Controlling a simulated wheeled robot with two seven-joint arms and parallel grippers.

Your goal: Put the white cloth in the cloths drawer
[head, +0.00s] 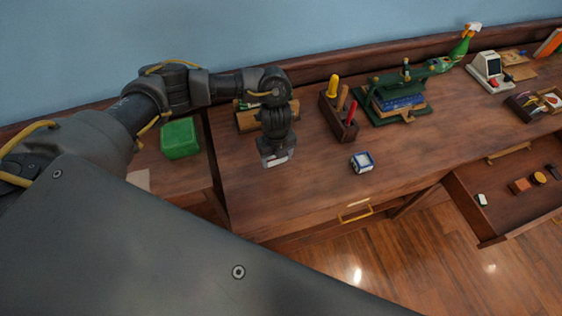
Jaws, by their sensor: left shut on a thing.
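My left gripper (277,156) hangs fingers-down over the left part of the wood bench top. It is shut on a small pale thing at its fingertips; the jaws hide most of it, and I cannot tell for sure that it is the white cloth. A drawer with a brass handle (356,212) is in the bench front below and right of the gripper and looks shut. Another drawer (487,222) at the right stands open, holding several small items. I see no label telling which is the cloths drawer. My right gripper is out of view.
Behind are a wooden holder with tools (338,115) and a green press (399,112) with books. A green block (180,138) lies on the left surface. The bench's front middle is clear.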

